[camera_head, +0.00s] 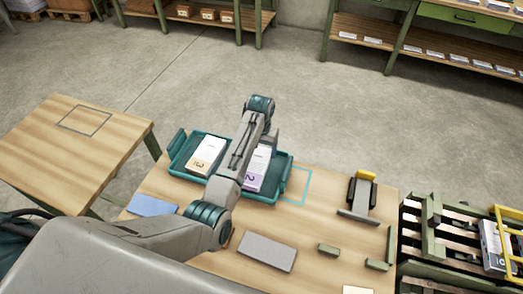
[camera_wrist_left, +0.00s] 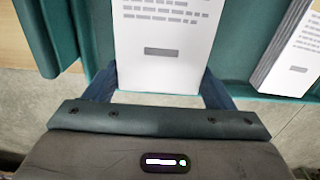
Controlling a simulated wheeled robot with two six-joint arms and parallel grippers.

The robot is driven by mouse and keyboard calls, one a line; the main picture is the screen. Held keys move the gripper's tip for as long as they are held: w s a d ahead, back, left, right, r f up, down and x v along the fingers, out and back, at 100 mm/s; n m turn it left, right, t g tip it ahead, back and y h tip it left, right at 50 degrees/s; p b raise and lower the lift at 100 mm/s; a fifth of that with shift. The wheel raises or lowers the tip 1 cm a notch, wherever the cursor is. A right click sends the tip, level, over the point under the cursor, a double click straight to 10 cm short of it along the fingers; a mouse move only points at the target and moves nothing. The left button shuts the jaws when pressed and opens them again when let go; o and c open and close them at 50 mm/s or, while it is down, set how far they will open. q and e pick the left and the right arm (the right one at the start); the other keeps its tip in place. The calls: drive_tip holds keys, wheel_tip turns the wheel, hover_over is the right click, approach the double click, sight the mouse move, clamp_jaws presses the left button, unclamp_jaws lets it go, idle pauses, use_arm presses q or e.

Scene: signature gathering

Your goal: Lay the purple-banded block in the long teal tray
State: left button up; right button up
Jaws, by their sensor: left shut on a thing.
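The long teal tray (camera_head: 178,160) lies near the far edge of the wooden table, and its wall shows in the left wrist view (camera_wrist_left: 100,40). The white purple-banded block (camera_head: 252,182), marked 2, is within the tray's right half, partly hidden by my arm. My left gripper (camera_head: 270,138) reaches over the tray from its far side. In the left wrist view my left gripper (camera_wrist_left: 158,92) is shut on the purple-banded block (camera_wrist_left: 165,50), fingers at both sides. I cannot tell whether the block touches the tray floor. My right gripper is not in view.
A tan-banded block (camera_head: 206,155), marked 3, lies in the tray's left half. A teal outline (camera_head: 297,188) is right of the tray. A black-and-yellow tool (camera_head: 361,192), a grey slab (camera_head: 267,251) and a blue pad (camera_head: 152,205) lie on the table. A slatted rack (camera_head: 432,245) stands at right.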

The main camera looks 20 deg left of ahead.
use_arm(q)
drive_tip(key=shift+w, duration=0.95)
drive_tip(key=shift+s+f+p, duration=0.1)
drive_tip(key=shift+f+p, duration=0.4)
drive_tip(key=shift+f, duration=1.35)
drive_tip(key=shift+f, duration=0.1)
drive_tip(key=o, duration=1.3)
drive_tip(key=shift+c, duration=0.2)
wheel_tip(320, 180, up, 12)
drive_tip(key=shift+r+b, duration=0.1)
drive_tip(key=shift+b, duration=0.6)
